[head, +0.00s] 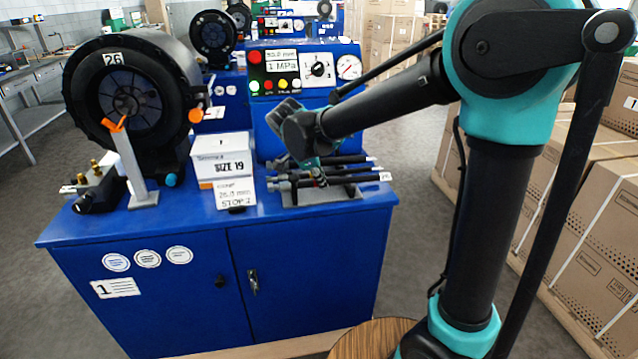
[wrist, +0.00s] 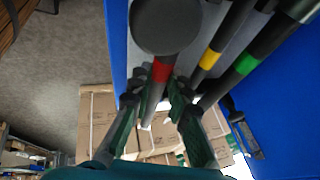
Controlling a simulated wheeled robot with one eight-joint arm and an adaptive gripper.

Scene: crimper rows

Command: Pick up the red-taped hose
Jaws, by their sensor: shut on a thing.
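The red-taped hose (wrist: 162,70) is dark, with a red band and a wide round dark end near the top of the wrist view. My gripper (wrist: 161,88) has its two green-and-grey fingers on either side of this hose, at and just below the red band, shut on it. In the head view my gripper (head: 314,174) is down at the hoses on the rack at the right of the blue cabinet top, and it partly covers them. I cannot tell whether the hose is clear of the rack.
A yellow-taped hose (wrist: 209,60) and a green-taped hose (wrist: 245,64) lie close to the right in the wrist view. On the blue cabinet (head: 165,300) stand a black crimper (head: 75,100), a white SIZE 19 box (head: 222,150) and a control panel (head: 303,68). Cartons (head: 590,230) stand at right.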

